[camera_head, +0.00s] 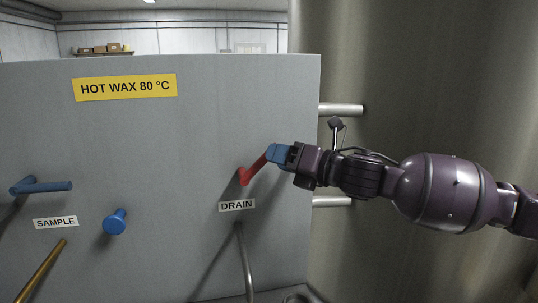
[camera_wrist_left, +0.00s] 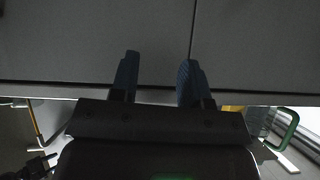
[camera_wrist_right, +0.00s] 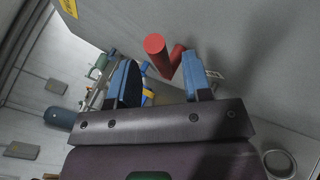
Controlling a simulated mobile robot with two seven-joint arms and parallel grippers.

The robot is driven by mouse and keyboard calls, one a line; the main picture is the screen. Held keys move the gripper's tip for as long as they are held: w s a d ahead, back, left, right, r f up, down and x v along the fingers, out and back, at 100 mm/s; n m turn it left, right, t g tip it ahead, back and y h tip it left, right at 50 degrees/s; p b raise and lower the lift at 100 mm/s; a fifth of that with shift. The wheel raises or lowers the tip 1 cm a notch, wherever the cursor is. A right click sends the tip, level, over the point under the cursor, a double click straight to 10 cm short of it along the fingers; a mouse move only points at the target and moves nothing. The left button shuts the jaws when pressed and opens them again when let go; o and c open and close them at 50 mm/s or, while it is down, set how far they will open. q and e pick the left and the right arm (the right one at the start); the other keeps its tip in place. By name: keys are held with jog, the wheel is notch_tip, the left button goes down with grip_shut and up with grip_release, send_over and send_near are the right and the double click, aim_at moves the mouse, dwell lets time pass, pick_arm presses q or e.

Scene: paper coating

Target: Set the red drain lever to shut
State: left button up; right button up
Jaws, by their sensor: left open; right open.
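The red drain lever (camera_head: 252,170) is on the grey panel just above the DRAIN label (camera_head: 237,206). In the head view it slants up and right from its pivot, and its upper end meets the blue fingertips of my right gripper (camera_head: 270,153). In the right wrist view the red lever (camera_wrist_right: 157,55) shows between and slightly beyond the two parted fingers of my right gripper (camera_wrist_right: 162,72). That gripper is open; whether a finger touches the lever I cannot tell. My left gripper (camera_wrist_left: 158,72) is open and empty before a plain grey surface; it is not in the head view.
A blue lever (camera_head: 42,186) and a blue knob (camera_head: 115,222) sit left of the drain lever, near the SAMPLE label (camera_head: 55,223). A yellow HOT WAX sign (camera_head: 125,88) is higher up. A thin grey pipe (camera_head: 245,260) runs below DRAIN. A large metal cylinder (camera_head: 400,70) stands at right.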

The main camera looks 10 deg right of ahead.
aim_at(259, 159)
jog(key=shift+x, duration=1.65)
jog(key=shift+c, duration=0.3)
grip_shut()
